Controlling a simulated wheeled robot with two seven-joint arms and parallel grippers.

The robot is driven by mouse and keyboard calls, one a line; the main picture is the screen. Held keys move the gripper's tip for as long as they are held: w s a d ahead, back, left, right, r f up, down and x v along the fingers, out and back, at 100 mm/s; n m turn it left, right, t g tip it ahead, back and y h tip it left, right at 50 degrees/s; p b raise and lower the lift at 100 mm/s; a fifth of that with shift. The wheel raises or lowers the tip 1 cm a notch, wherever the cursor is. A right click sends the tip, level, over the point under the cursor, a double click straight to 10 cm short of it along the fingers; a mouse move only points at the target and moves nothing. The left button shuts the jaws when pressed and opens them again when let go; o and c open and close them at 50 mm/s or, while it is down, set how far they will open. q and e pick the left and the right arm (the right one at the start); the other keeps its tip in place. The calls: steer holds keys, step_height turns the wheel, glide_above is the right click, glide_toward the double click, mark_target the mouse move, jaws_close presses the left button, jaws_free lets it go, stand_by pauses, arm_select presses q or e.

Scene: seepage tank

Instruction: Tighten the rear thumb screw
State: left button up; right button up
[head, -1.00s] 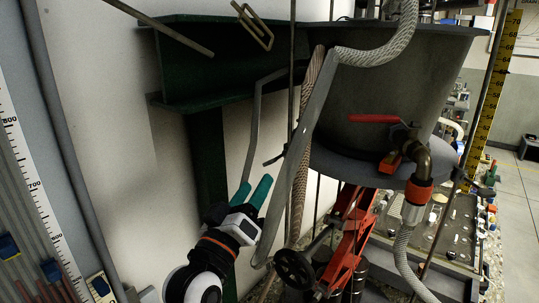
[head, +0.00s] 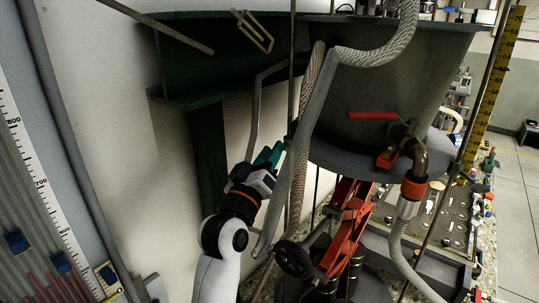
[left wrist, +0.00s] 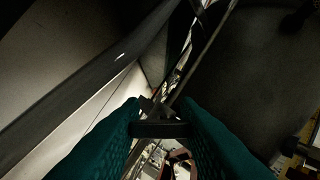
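The rear thumb screw (left wrist: 160,129) shows in the left wrist view as a dark crossbar with a small dark part behind it. It lies between the two teal fingers of my left gripper (left wrist: 162,115), and its ends come right up to them. I cannot tell if the fingers press on it or only stand around it. In the head view my left gripper (head: 268,156) is beside the thin upright rod (head: 291,80), behind the grey bent bar. The screw is hidden there by the fingers. My right gripper is not in view.
A grey slanting bar (head: 300,150) and a braided hose (head: 304,110) run close to the gripper's right. The large grey tank (head: 400,85) stands beyond them, above a red jack (head: 347,225). A green beam (head: 215,70) is above left.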

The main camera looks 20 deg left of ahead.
arm_select(q)
steer(key=c, duration=0.3)
steer(key=shift+f+m, duration=0.1)
steer(key=shift+m, duration=0.3)
steer(key=m+h+b, duration=0.1)
steer(key=m+h, duration=0.1)
steer(key=m, duration=0.1)
steer(key=shift+m+b, duration=0.35)
steer(key=shift+m, duration=0.05)
steer(key=shift+m+g+h+b, duration=0.4)
steer(key=shift+m+h, duration=1.1)
steer(key=shift+m, duration=1)
steer(key=o, duration=1)
